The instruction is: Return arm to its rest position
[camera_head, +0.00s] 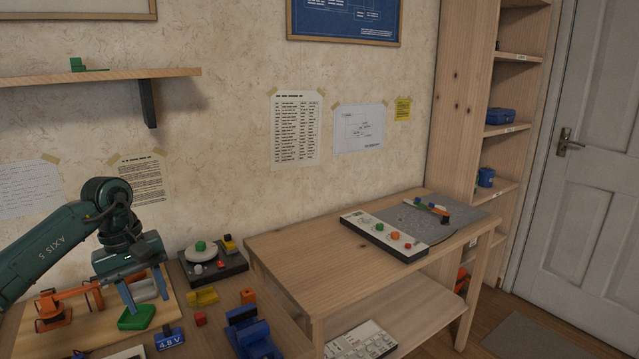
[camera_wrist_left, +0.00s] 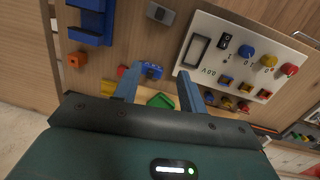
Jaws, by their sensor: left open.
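My left arm comes in from the left in the head view. Its left gripper (camera_head: 146,298) points down and is open, just above a green block (camera_head: 136,317) on the workbench. In the left wrist view, the two blue-grey fingers of the gripper (camera_wrist_left: 160,90) are apart, and the green block (camera_wrist_left: 161,101) shows between and beyond them. I cannot tell whether a finger touches it. My right gripper is not in view.
A blue block marked 4.8 V (camera_head: 170,339), a blue holder (camera_head: 250,334) and an orange mechanism (camera_head: 66,304) are close by. A wall shelf (camera_head: 100,77) is above the arm. A wooden side table (camera_head: 300,252) stands right. The wrist view shows a white control panel (camera_wrist_left: 232,66).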

